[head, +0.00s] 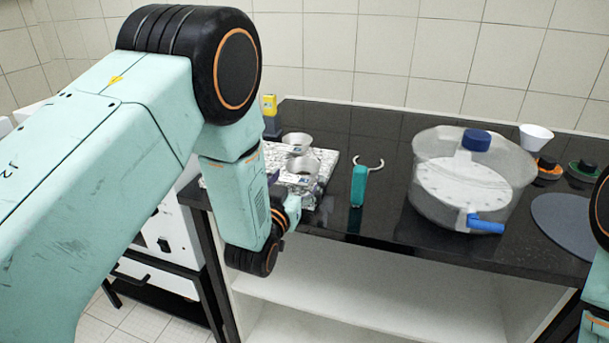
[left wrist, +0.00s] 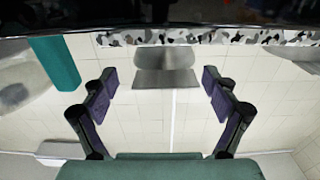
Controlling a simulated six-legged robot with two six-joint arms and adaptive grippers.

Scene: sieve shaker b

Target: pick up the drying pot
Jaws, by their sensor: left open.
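Two grey metal pots stand on a speckled black-and-white slab (head: 327,182), a rear one (head: 297,139) and a nearer one (head: 304,163); I cannot tell which is the drying pot. My left gripper (head: 298,184) is at the near side of the slab, overlapping the lower part of the nearer pot in the head view. In the left wrist view, which is upside down, grey metal (left wrist: 165,78) shows between the two spread fingers of the gripper (left wrist: 160,85), beyond their tips. The gripper is open and empty. My right gripper is out of view.
A teal-handled tool with an open ring (head: 358,186) stands right of the slab. A large clear vessel with a blue knob (head: 470,180) is farther right. A white funnel-like cup (head: 535,137) and a yellow-topped item (head: 270,112) stand behind. Dark countertop (head: 385,228) is free in front.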

